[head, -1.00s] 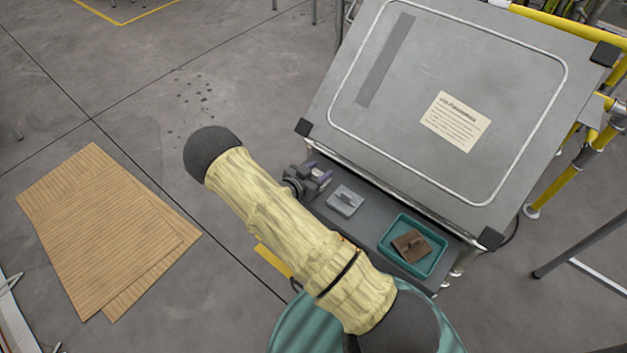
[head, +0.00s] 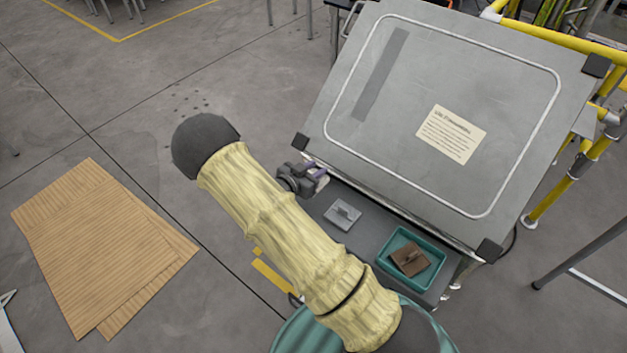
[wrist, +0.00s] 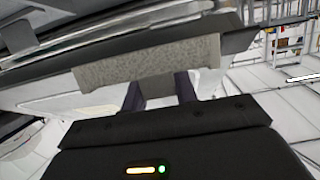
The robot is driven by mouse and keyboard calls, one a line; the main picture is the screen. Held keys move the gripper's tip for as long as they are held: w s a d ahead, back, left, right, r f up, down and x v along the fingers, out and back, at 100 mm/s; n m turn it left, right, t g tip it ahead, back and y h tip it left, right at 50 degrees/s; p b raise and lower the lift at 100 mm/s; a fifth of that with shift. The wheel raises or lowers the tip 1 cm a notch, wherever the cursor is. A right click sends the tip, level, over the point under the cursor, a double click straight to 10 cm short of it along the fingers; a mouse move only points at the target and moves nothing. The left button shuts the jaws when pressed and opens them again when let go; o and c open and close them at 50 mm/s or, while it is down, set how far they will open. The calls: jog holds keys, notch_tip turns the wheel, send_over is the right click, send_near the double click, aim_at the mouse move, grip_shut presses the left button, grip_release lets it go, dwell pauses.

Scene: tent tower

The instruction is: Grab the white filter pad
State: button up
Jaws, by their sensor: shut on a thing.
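My gripper (head: 312,180) is at the far left end of the dark shelf below the tilted board. In the wrist view its two dark fingers (wrist: 160,92) are shut on the tab of a pale, rough-textured pad (wrist: 150,63), which I take to be the white filter pad. The pad spans across in front of the fingertips. In the head view the pad is mostly hidden by the gripper, so I cannot tell if it touches the shelf.
A light grey pad with a tab (head: 342,215) lies on the shelf (head: 363,232). To its right a teal tray (head: 436,279) holds a brown pad (head: 410,259). The large tilted board (head: 400,150) rises behind the shelf. Cardboard sheets (head: 100,245) lie on the floor at left.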

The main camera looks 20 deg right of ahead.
jog(key=shift+r, duration=1.4)
